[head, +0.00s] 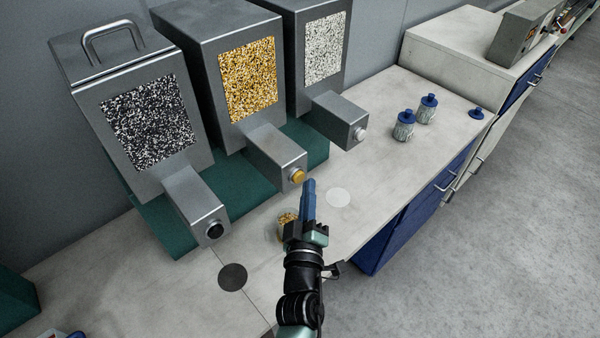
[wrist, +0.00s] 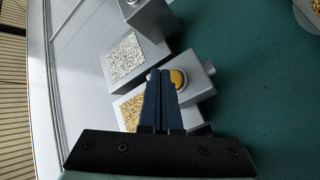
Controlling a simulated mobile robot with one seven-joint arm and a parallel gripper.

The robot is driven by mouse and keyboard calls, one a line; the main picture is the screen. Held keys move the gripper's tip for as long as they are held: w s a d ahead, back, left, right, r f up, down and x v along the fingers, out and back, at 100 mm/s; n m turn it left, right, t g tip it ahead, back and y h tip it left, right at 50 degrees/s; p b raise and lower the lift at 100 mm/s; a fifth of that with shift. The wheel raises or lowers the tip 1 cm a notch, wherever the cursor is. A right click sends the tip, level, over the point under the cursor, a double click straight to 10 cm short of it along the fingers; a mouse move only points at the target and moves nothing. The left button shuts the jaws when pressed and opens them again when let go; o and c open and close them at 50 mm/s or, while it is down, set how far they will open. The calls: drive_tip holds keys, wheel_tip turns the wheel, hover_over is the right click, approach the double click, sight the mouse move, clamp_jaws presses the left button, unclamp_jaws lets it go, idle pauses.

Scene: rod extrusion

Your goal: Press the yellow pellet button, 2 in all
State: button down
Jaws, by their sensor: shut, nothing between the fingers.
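The yellow pellet button (head: 297,175) is on the front end of the middle dispenser's (head: 275,155) grey spout. It also shows in the wrist view (wrist: 178,78), just beyond and right of the fingertips. My gripper (head: 309,182) is shut and empty, its blue fingers beside the button, slightly to its right in the head view. I cannot tell whether the fingers touch the button. A clear jar with yellow pellets (head: 284,219) stands below the spout, partly hidden by my gripper.
The black-pellet dispenser (head: 150,118) with a black button stands left, the white-pellet dispenser (head: 325,50) right. A black disc (head: 232,277) and a white disc (head: 340,197) mark the counter. Two blue-lidded jars (head: 404,126) stand at the right, near a loose blue lid (head: 476,114).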

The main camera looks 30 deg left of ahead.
drive_tip(key=shift+s+d+p, duration=0.3)
drive_tip(key=shift+d+p, duration=0.4)
drive_tip(key=shift+d, duration=0.1)
drive_tip(key=shift+s+d+p, duration=0.25)
drive_tip(key=shift+d+p, duration=0.5)
drive_tip(key=shift+d, duration=0.05)
drive_tip(key=shift+s+d+p, duration=0.3)
drive_tip(key=shift+d+p, duration=0.4)
drive_tip(key=shift+d, duration=0.1)
